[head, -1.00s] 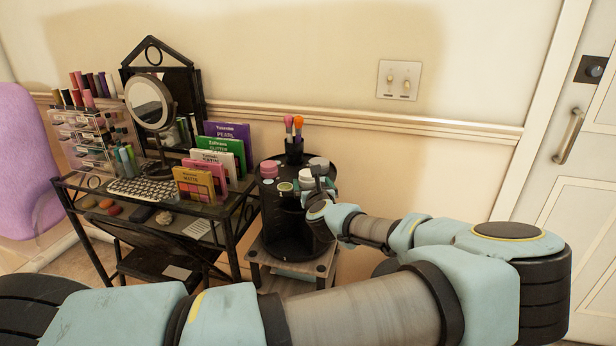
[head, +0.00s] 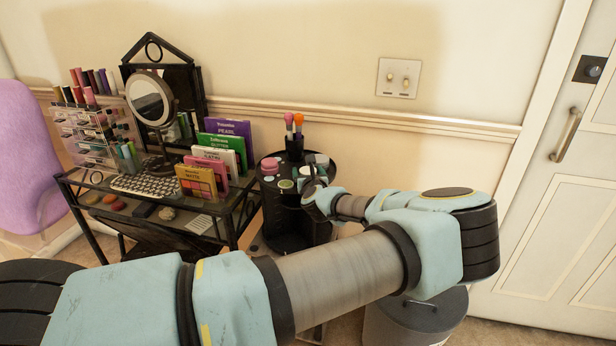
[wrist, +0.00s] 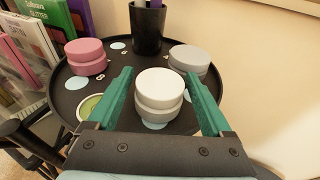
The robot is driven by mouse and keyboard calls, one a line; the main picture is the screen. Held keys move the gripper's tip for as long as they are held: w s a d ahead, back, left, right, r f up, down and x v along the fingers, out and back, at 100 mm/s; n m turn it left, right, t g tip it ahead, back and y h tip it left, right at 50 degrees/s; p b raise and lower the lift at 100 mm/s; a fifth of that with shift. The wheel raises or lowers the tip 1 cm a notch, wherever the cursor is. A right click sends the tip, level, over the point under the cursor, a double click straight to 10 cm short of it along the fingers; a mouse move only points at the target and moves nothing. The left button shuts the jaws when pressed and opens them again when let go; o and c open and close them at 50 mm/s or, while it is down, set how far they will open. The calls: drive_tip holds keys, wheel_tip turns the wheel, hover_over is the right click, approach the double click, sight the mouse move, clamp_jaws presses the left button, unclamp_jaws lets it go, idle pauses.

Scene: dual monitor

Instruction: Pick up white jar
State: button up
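The white jar (wrist: 159,92) stands upright on the round black tray (wrist: 62,93) in the wrist view. My gripper (wrist: 159,88) is open, with one green finger on each side of the jar. A small gap shows between the jar and each finger, and I cannot tell whether either touches it. In the head view my gripper (head: 310,177) is over the right part of the tray, and the white jar is mostly hidden by it.
A pink jar (wrist: 86,57) stands to the left and a grey jar (wrist: 189,59) behind to the right. A black brush cup (wrist: 148,28) is at the back. A green-topped item (wrist: 90,107) lies near the left finger. The wall is close on the right.

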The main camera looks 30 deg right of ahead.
drive_tip(key=c, duration=1.2)
drive_tip(key=shift+o, duration=0.2)
